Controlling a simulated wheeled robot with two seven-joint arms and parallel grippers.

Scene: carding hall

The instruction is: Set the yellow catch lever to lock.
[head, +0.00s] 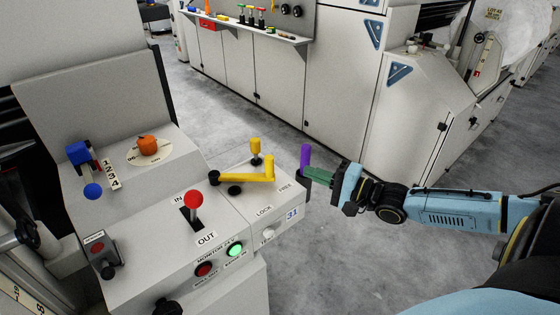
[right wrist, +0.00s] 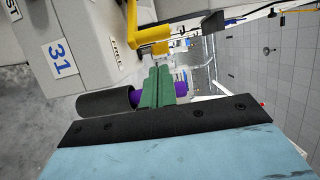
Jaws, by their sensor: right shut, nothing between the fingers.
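The yellow catch lever (head: 246,179) is on top of the console's right block. Its bar runs right from a dark pivot to an upright handle, whose end is nearer the FREE label (head: 285,187) than the LOCK label (head: 264,210). Part of the yellow lever also shows at the top of the right wrist view (right wrist: 150,47). My right gripper (head: 309,173), with green fingers, is shut and empty, right of the lever and apart from it. Its fingers (right wrist: 158,74) are at an upright purple rod (head: 305,156) with a black lower part; contact is unclear. My left gripper is not in view.
A yellow knob (head: 255,147) stands just behind the lever. A red-balled lever (head: 193,200) is in front-left, in the IN/OUT slot. An orange dial (head: 148,146) and a blue-handled lever (head: 79,153) are farther left. Open floor (head: 340,265) lies right of the console.

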